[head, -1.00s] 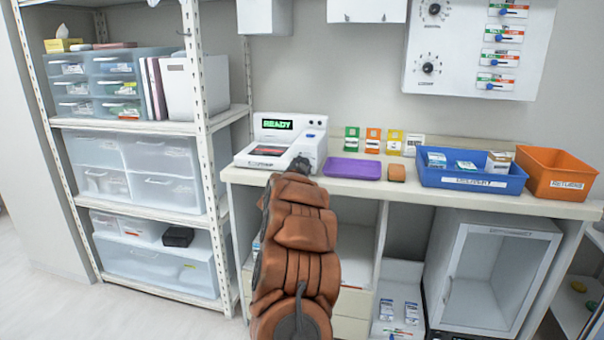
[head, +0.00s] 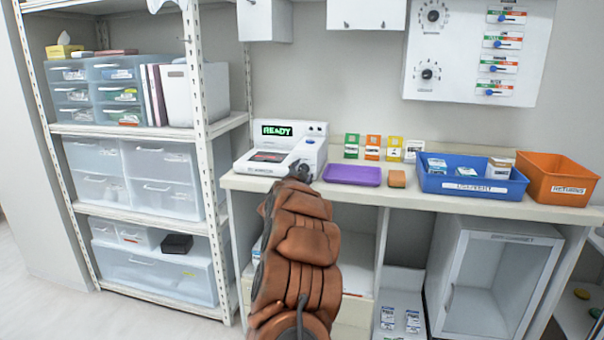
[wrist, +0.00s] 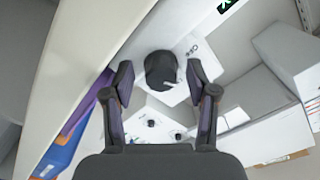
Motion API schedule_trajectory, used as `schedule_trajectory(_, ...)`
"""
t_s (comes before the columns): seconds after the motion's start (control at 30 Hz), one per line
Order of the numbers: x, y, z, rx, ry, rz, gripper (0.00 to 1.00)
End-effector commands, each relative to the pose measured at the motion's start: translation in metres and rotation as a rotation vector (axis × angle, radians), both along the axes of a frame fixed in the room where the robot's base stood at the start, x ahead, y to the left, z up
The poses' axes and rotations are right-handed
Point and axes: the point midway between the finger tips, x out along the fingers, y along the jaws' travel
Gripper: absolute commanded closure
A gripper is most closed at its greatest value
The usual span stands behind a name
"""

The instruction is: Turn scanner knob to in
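The white scanner (head: 284,148) stands at the left end of the counter, and its green display reads READY. In the wrist view a dark round knob (wrist: 160,70) on a white surface shows between my fingertips. A gap shows on each side of the knob, so my gripper (wrist: 159,80) is open around or just in front of it. I cannot tell the depth. In the head view my gripper (head: 301,169) is at the scanner's front right corner and hides the knob there. The knob's pointer setting is not readable.
Beyond are a blue bin (head: 472,186) and an orange bin (head: 560,188). Several coloured cards stand behind the tray. A shelf unit (head: 165,130) with drawers stands close on the left.

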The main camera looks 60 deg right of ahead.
Motion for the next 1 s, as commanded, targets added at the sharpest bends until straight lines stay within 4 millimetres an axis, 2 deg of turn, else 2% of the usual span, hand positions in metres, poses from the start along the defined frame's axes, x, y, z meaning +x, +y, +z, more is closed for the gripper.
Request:
schedule_trajectory(0.47, -0.002, 0.005, 0.002, -0.002, -0.002, 0.0, 0.37)
schedule_trajectory(1.0, -0.022, 0.06, 0.0, 0.001, 0.0, 0.002, 0.37)
